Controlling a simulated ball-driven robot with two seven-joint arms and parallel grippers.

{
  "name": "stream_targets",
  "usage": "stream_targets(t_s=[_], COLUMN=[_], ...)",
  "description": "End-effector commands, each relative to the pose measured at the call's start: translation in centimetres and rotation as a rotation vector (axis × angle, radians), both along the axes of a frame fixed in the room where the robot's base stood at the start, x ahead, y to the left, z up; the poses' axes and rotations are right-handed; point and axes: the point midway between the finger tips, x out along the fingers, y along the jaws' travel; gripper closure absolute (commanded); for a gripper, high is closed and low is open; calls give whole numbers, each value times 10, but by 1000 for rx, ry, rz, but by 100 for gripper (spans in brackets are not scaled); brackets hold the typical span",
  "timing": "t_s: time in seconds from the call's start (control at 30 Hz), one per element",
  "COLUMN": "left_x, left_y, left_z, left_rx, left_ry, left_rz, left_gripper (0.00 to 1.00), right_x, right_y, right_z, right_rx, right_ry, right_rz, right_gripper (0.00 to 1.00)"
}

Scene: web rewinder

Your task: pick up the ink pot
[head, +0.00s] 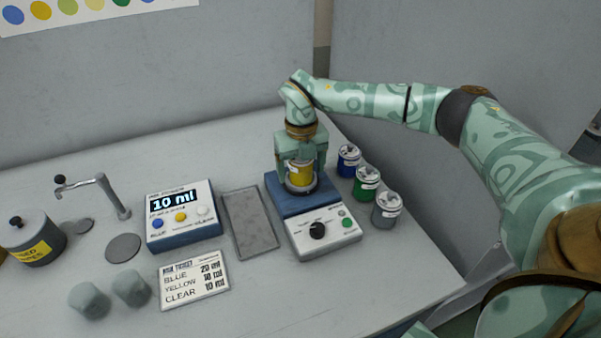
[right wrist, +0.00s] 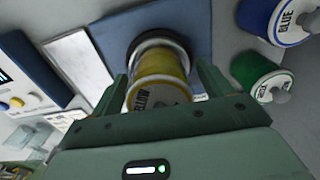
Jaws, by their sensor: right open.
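The yellow ink pot (head: 300,174) stands in a dark ring on the blue plate (head: 285,202) of a machine with a white control panel. In the right wrist view the pot (right wrist: 160,70) has a yellow side and a lid lettered YELLOW. My right gripper (head: 301,166) points down over the pot. In the right wrist view its open fingers (right wrist: 162,82) are on either side of the pot, with a gap visible at the right finger. Whether the left finger touches the pot is unclear. My left gripper is not in view.
Blue (head: 348,160), green (head: 366,184) and grey-white (head: 386,209) pots stand close right of the machine. A display box (head: 183,232) reading 10 ml, a grey flat pad (head: 250,224), a printed card (head: 194,281) and two pale cups lie left. The table's front is fairly clear.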

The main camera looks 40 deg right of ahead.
Motion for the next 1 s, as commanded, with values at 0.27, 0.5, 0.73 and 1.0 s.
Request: stream_targets(t_s=[0.27,0.5,0.73,1.0], left_x=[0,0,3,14], left_y=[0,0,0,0], left_z=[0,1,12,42], left_rx=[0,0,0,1], left_ry=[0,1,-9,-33], left_rz=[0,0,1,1], left_gripper=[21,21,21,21], right_x=[0,0,0,-31], right_y=[0,0,0,27], right_z=[1,2,26,90], right_rx=[0,1,1,2], right_ry=[0,-1,-4,-8], right_rz=[0,0,0,6], right_gripper=[74,78,78,78])
